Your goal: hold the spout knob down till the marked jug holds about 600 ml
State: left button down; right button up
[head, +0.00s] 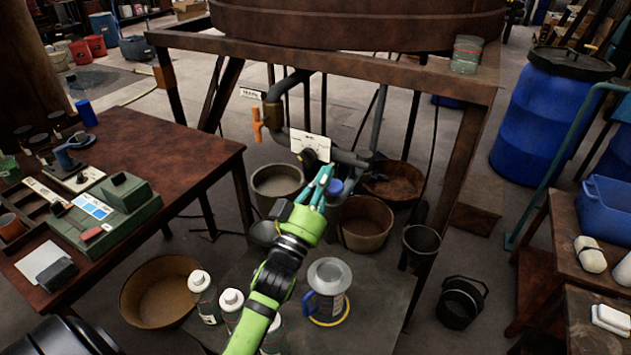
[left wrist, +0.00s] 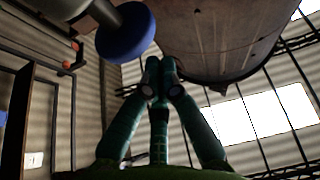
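A blue round knob (head: 336,187) sits at the end of the vat's pipework, just right of my left gripper (head: 318,188). In the left wrist view the blue knob (left wrist: 125,36) is on a dark rod, above and left of my fingertips (left wrist: 157,78). The teal fingers come together at the tips with nothing between them. I see a gap beside the knob there and no clear contact. A jug with a blue handle (head: 311,303) stands below on the low platform, on a yellow ring, with a grey funnel-like top. Its liquid level cannot be made out. My right gripper is not in view.
The large brown vat (head: 360,25) stands above on a frame. A white label plate (head: 310,147) and an orange valve handle (head: 257,125) are on the pipes. White-capped bottles (head: 231,302) stand left of the jug. Several buckets (head: 277,183) sit beneath. A bench (head: 150,150) is at left.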

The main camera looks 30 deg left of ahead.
pick_arm(q)
jog(key=shift+f, duration=0.95)
